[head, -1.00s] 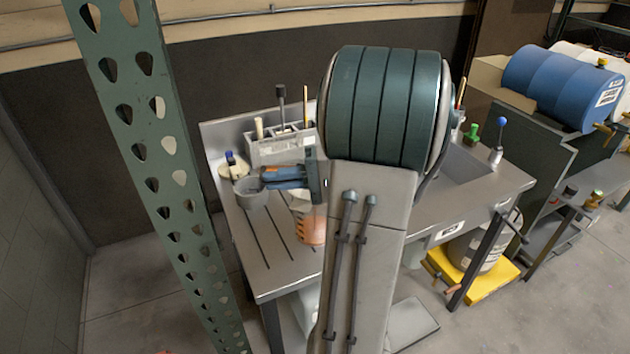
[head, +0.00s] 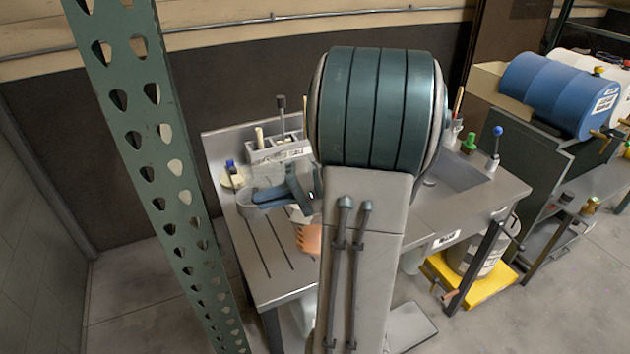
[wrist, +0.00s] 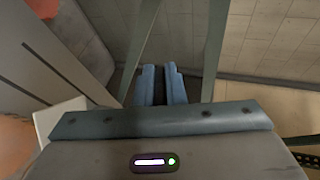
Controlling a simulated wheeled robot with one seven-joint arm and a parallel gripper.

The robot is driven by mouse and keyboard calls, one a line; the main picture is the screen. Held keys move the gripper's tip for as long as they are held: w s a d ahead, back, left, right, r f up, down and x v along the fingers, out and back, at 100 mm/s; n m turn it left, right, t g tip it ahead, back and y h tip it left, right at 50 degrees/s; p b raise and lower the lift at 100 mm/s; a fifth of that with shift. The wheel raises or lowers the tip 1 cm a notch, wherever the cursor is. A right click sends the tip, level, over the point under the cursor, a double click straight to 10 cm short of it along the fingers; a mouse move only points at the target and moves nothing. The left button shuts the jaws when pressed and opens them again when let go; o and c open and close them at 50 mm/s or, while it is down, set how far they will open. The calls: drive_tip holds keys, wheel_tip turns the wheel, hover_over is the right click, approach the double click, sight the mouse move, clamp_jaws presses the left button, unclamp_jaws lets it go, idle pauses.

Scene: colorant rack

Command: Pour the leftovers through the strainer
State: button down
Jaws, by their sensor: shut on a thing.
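My gripper (head: 268,197) is in the head view at the left end of the steel bench, left of my arm. Its blue fingers are nearly together, with a narrow gap, in the wrist view (wrist: 162,85). It is shut on a small grey cup (head: 246,210), which is mostly hidden behind the fingers. A clear container with orange contents (head: 309,238) stands on the bench just right of and below the gripper, partly hidden by my arm. I cannot make out the strainer.
The grooved steel bench (head: 262,262) has free room at its front left. A rack (head: 277,150) with tools stands behind the gripper, beside a blue-topped bottle (head: 231,168). A perforated green post (head: 165,150) rises at the left. A sink (head: 455,170) is at the right.

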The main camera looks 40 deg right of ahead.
drive_tip(key=shift+w+a+f+g+h+b, duration=0.1)
drive_tip(key=shift+a+f+g+h+b, duration=0.1)
drive_tip(key=shift+f+g+h+b, duration=0.4)
drive_tip(key=shift+d+r+p, duration=0.1)
drive_tip(key=shift+r+p, duration=0.15)
drive_tip(key=shift+p, duration=0.15)
drive_tip(key=shift+w+r+g+h+p, duration=0.1)
drive_tip(key=shift+r+g+h+p, duration=0.3)
drive_tip(key=shift+h+p, duration=0.3)
drive_tip(key=shift+r+g+h+p, duration=0.3)
drive_tip(key=shift+g+h+p, duration=0.2)
drive_tip(key=shift+h+p, duration=0.25)
drive_tip(key=shift+w+a+f+g+h+p, duration=0.1)
drive_tip(key=shift+a+f+g+h+p, duration=0.25)
drive_tip(key=shift+f+g+h, duration=0.25)
drive_tip(key=shift+w+a+f+g+h+p, duration=0.35)
drive_tip(key=shift+a+f+h+p, duration=0.1)
drive_tip(key=shift+h+p, duration=0.25)
drive_tip(key=shift+w+a+f+g+h+p, duration=0.35)
drive_tip(key=shift+f+g+h+p, duration=0.25)
drive_tip(key=shift+f+h+p, duration=0.25)
drive_tip(key=shift+w+a+f+g+h+p, duration=0.35)
drive_tip(key=shift+f+g+h+p, duration=0.25)
drive_tip(key=shift+f+p, duration=0.35)
drive_tip(key=shift+w+a+f+g+h+p, duration=0.25)
drive_tip(key=shift+a+f+g+h+p, duration=0.25)
drive_tip(key=shift+f+h+p, duration=0.4)
